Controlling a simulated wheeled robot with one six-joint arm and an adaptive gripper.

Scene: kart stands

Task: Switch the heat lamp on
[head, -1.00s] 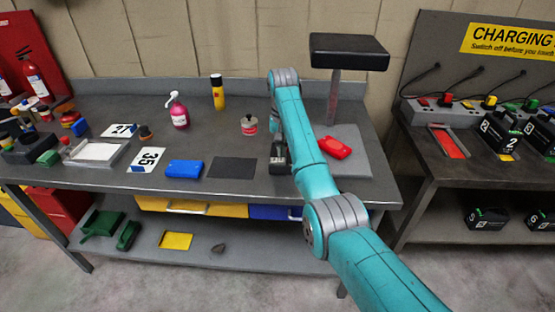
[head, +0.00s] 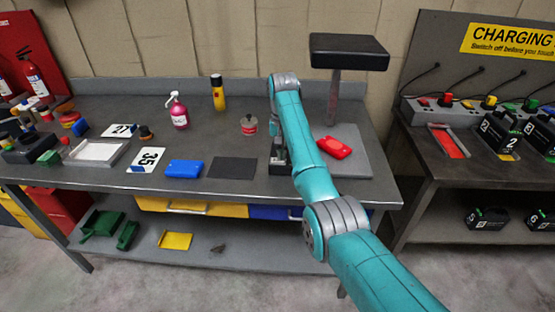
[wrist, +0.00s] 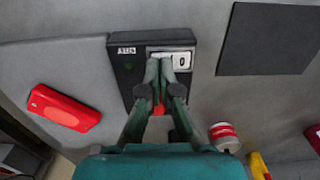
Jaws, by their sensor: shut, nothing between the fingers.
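The heat lamp (head: 349,52) is a black flat head on a grey post over a grey plate at the right of the bench. Its underside is hidden, and no glow shows on the plate. A dark switch box (head: 277,168) stands left of the plate, partly behind my arm. In the wrist view the switch box (wrist: 125,72) has a small label, a green dot and a white switch plate (wrist: 183,60) marked 0. My gripper (wrist: 166,62) is shut and empty, its tips over or against the switch plate; contact is unclear. A red part shows between the fingers.
A red case (head: 334,147) lies on the grey plate (head: 352,168). A dark mat (head: 233,167) and a blue case (head: 184,170) lie left of the box. A red-and-white can (head: 249,125) stands behind. The charging bench (head: 440,170) is at right.

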